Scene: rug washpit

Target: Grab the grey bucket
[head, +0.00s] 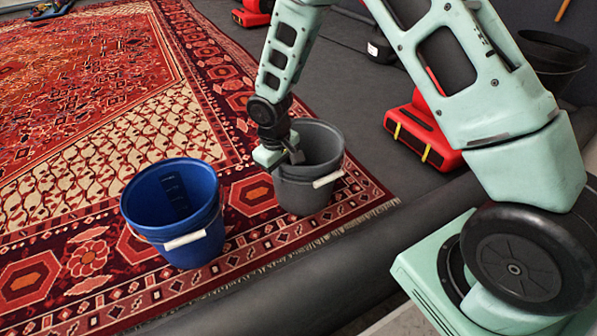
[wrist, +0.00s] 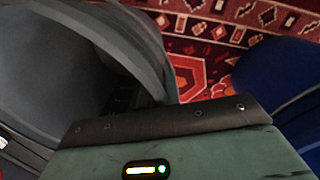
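The grey bucket (head: 310,190) stands upright on the fringed edge of the patterned rug, with a white handle grip on its front right side. My gripper (head: 290,158) is at the left part of its rim, pointing down. A dark finger shows over the inside of the rim, and the green gripper body is at the outer left. In the wrist view the bucket's wall and rim (wrist: 150,50) run down behind the dark edge of my gripper. The fingertips are hidden there, so I cannot tell whether they are closed on the wall.
A blue bucket (head: 178,215) with a white grip stands close on the left; it shows at the right of the wrist view (wrist: 280,80). Red equipment (head: 422,135) lies on the dark floor behind. A dark roll or ledge (head: 300,290) runs along the front.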

